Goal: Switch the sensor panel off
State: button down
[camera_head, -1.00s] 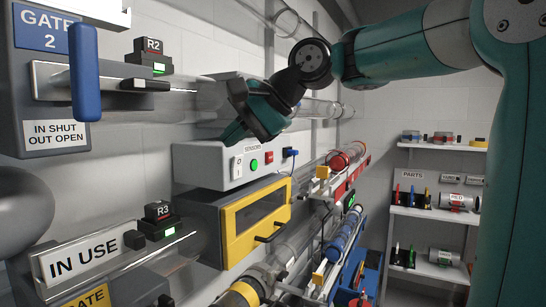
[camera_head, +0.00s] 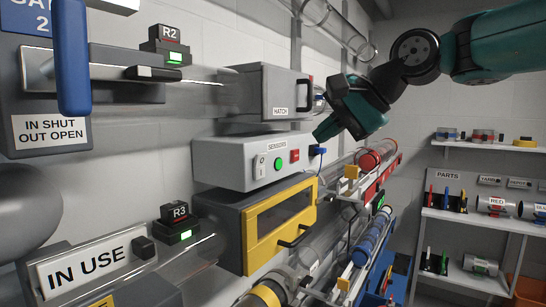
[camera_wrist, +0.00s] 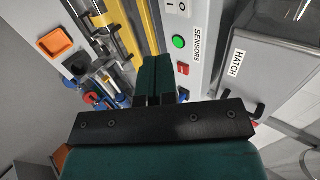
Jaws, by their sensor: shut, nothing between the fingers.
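The sensor panel (camera_head: 228,157) is a pale grey wall box labelled SENSORS. Its front carries a white rocker switch (camera_head: 260,166), a lit green button (camera_head: 278,163) and a red button (camera_head: 295,156). A blue plug (camera_head: 317,150) is at its right end. My gripper (camera_head: 320,136) is shut and empty, its tip pointing down-left near the panel's upper right end, seemingly in front of it. In the wrist view the closed green fingers (camera_wrist: 154,68) point towards the panel (camera_wrist: 199,62), beside the green (camera_wrist: 179,41) and red (camera_wrist: 183,68) buttons.
A grey HATCH box (camera_head: 275,95) with a black handle is above the panel. A yellow-framed window box (camera_head: 250,235) is below it. Clear tubes and a red-ended carrier (camera_head: 370,160) extend to the right. Parts shelves (camera_head: 465,215) stand at far right.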

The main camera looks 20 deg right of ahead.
aim_at(262, 162)
jog(key=p+x, duration=0.1)
jog(key=x, duration=0.2)
jog(key=r+p+x, duration=0.1)
jog(key=x, duration=0.3)
jog(key=w+p+x, duration=0.1)
jog(key=x, duration=0.3)
jog(key=shift+a+r, duration=0.3)
jog(key=shift+a, duration=0.15)
jog(key=shift+w+a, duration=0.35)
jog(key=shift+w, duration=0.25)
jog(key=shift+f, duration=0.1)
jog(key=shift+w+a+r+p, duration=0.2)
jog(key=shift+r+p, duration=0.2)
jog(key=shift+p, duration=0.7)
jog(key=shift+w+f+g, duration=0.1)
jog(key=shift+f+g, duration=0.15)
jog(key=shift+g, duration=0.05)
